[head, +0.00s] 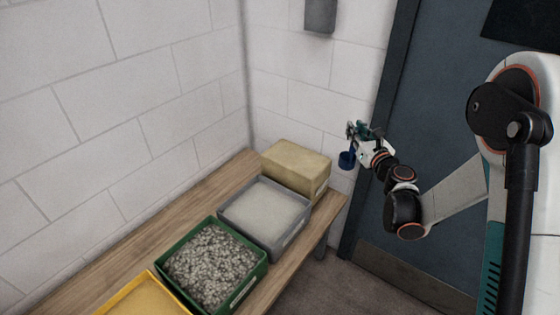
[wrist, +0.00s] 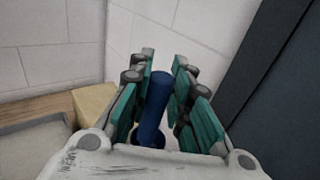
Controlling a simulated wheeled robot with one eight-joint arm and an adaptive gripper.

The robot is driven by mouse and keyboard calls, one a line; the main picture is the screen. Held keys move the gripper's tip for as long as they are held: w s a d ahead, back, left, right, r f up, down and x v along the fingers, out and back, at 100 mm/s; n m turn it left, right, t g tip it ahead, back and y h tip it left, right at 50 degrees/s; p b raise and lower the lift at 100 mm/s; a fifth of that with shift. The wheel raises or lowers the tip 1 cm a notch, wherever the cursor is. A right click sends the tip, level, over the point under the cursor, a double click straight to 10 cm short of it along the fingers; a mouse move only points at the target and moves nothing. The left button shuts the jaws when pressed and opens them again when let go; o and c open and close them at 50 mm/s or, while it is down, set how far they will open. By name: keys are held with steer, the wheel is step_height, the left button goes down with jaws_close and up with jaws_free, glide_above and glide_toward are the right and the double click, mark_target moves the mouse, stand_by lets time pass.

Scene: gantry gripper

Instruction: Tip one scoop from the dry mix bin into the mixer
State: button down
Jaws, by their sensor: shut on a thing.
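My gripper (head: 353,130) is shut on the handle of a blue scoop (head: 346,160), in the air to the right of the bench's far end. In the wrist view, the blue handle (wrist: 156,100) stands between the green finger pads. The scoop's cup hangs below the gripper in the head view; its contents cannot be seen. A grey bin (head: 291,240) holds pale powder, a green bin (head: 250,290) grey gravel, and a yellow bin (head: 115,305) sandy material. Their labels are too small to read, so I cannot tell which is dry mix. No mixer shows.
The bins line a wooden bench (head: 233,175) along the left wall. A closed beige block or box (head: 297,163) sits at its far end. A dark door (head: 430,130) stands behind my arm. A grey fixture (head: 320,15) hangs on the wall. The space above the bins is clear.

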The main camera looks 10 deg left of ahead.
steer(key=s+a+f+n+g+y, duration=0.2)
steer(key=a+f+n+g+y, duration=0.15)
steer(key=a, duration=0.45)
steer(key=s+a+f+n+g+y+b, duration=0.1)
steer(key=s+a+f+n+g+y, duration=0.15)
steer(key=a+f+n+g, duration=0.4)
steer(key=s+a+f+n+g+y, duration=0.1)
steer(key=a+f+g+y, duration=0.25)
steer(key=a, duration=0.65)
steer(key=shift+f+b, duration=2.55)
steer(key=shift+f, duration=4.05)
steer(key=shift+s+a, duration=1.45)
steer(key=shift+s, duration=1.95)
steer(key=w+r+p, duration=0.1)
steer(key=r+p, duration=0.1)
steer(key=r, duration=0.6)
steer(key=w+d+r+p, duration=0.1)
steer(key=w+r+p, duration=0.1)
steer(key=r, duration=0.5)
steer(key=shift+w+d+r+p, duration=0.25)
steer(key=shift+r+p, duration=0.15)
steer(key=shift+p, duration=0.25)
